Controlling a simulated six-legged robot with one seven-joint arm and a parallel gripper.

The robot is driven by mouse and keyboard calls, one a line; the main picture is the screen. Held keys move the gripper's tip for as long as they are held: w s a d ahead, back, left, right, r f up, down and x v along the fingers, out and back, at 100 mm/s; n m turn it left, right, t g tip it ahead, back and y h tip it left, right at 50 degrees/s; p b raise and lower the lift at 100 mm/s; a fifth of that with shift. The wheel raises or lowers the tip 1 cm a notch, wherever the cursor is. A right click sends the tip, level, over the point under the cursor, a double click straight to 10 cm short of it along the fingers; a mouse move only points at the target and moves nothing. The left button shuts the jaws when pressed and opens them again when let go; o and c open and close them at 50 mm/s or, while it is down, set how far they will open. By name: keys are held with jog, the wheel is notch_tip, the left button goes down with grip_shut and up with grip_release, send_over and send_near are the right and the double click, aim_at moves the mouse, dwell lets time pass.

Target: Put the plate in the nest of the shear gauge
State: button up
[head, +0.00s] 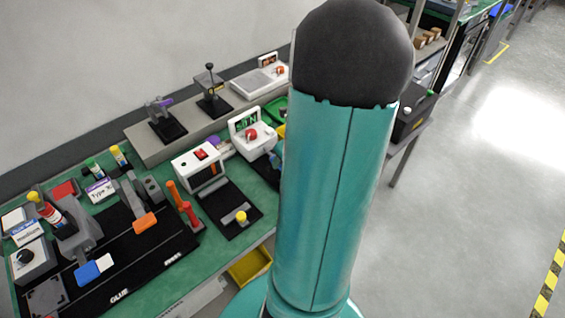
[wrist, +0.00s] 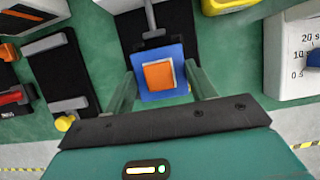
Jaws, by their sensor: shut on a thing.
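A square blue plate (wrist: 147,93) with a cream and orange square on its middle is in the wrist view. My gripper (wrist: 160,76) is shut on it, with one green finger at each side edge. Just beyond it is a black base (wrist: 128,30) with a grey post and crossbar, which looks like the shear gauge. The plate overlaps the near part of this base, so the nest is hidden. I cannot tell whether the plate touches the base. In the head view my arm hides the gripper.
In the wrist view, a white box with a seconds scale (wrist: 288,62) stands at right and a black fixture with a yellow knob (wrist: 74,78) at left. In the head view, a white box with a red button (head: 190,168) and a glue station (head: 150,256) crowd the green bench.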

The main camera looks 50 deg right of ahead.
jog(key=shift+w+d+f, duration=0.1)
jog(key=shift+w+f, duration=0.35)
jog(key=shift+f, duration=1.6)
jog(key=shift+f, duration=0.15)
jog(key=o, duration=1)
jog(key=v, duration=1.2)
jog(key=shift+s, duration=0.1)
